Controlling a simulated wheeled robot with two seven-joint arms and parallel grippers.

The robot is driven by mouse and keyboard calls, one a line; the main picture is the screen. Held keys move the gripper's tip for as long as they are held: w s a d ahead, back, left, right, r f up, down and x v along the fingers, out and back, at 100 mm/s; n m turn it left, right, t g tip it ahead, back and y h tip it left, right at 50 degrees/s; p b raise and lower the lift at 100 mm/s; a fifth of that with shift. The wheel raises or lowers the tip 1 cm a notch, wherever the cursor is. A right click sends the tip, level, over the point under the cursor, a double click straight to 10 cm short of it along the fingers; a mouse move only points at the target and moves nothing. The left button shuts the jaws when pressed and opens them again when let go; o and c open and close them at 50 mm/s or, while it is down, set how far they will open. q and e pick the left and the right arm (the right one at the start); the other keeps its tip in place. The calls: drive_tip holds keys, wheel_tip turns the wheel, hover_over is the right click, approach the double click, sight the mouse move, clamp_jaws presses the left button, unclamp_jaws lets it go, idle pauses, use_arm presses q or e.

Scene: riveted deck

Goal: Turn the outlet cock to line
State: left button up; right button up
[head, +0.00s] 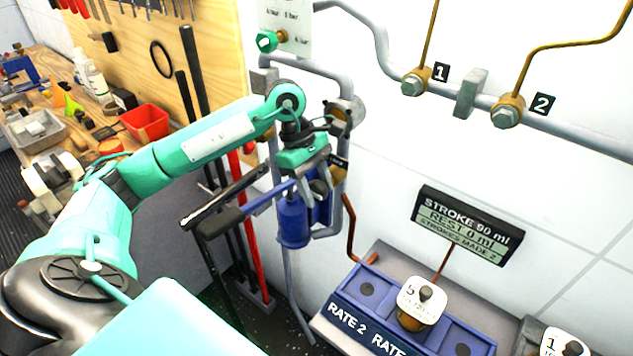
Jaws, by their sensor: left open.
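My left arm reaches in from the left, and my left gripper (318,182) is at the wall pipework, pointing down. Its jaws are open, in front of the top of a blue pump body (293,222). A lever with a dark grip (222,220) crosses to the left of the pump. Brass and grey pipe fittings (344,112) show just right of and behind the gripper. The outlet cock is not clear; it may be among these fittings, partly hidden by the gripper, and its handle position cannot be told. My right gripper is out of view.
Brass fittings labelled 1 (414,82) and 2 (507,111) sit on the wall pipe. A green knob (266,41) is above. A display (466,226) reads "REST 0 ml". A blue rate tray (345,301) is below. A cluttered workbench (60,65) stands left.

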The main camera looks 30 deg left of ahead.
use_arm(q)
drive_tip(key=shift+c, duration=0.4)
drive_tip(key=c, duration=0.9)
